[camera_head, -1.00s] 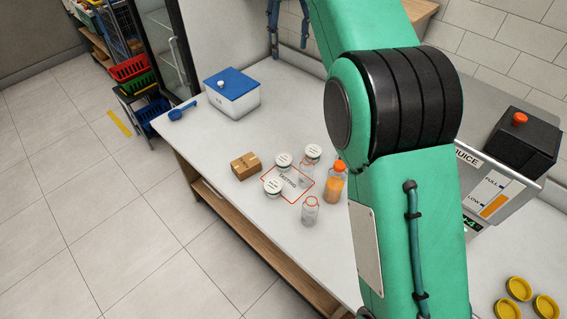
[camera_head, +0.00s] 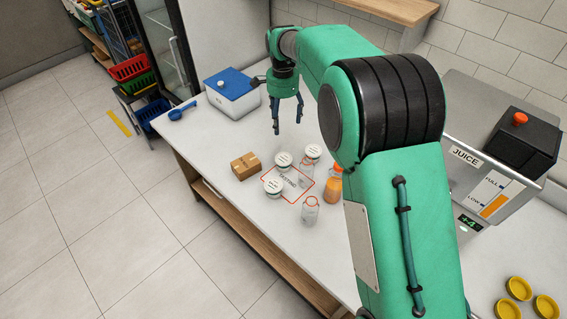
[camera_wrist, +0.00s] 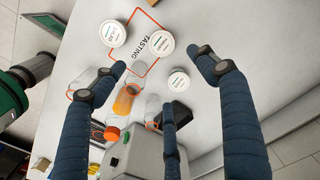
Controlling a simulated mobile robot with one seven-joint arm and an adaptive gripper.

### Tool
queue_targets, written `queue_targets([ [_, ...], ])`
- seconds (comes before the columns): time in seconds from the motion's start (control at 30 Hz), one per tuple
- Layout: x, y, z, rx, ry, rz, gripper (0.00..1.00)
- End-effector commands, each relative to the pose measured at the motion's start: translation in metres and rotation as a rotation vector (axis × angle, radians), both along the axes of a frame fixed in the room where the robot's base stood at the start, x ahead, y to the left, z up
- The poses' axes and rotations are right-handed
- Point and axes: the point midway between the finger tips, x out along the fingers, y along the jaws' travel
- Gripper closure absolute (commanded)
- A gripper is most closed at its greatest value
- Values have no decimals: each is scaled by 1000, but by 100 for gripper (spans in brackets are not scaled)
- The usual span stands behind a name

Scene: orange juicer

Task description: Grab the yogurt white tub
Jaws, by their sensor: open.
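Three white lidded tubs stand by the red-outlined tasting mark: a front tub (camera_head: 273,187), a middle tub (camera_head: 283,160) and a back-right tub (camera_head: 313,152). The wrist view also shows a left tub (camera_wrist: 113,33), an upper-middle tub (camera_wrist: 162,42) and a lower-right tub (camera_wrist: 178,79). Their lid print is too small to tell which is yogurt. My gripper (camera_head: 287,127) is open and empty, fingers pointing down above the counter, behind the tubs in the head view. In the wrist view its spread fingers (camera_wrist: 160,74) frame the lower-right tub, apart from it.
An orange juice bottle (camera_head: 333,188) and a clear bottle (camera_head: 310,212) stand close to the tubs. A cardboard box (camera_head: 245,166) sits to their left. A blue-lidded white bin (camera_head: 232,92) is behind, near a blue scoop (camera_head: 182,111). The juice machine (camera_head: 490,180) stands right.

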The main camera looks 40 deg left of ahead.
Motion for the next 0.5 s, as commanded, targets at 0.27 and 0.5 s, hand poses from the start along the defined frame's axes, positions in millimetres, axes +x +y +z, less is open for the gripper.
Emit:
queue_targets([
  [0.27,1,1,-83,2,-1,0,27],
  [0.5,1,1,-89,3,-1,0,27],
])
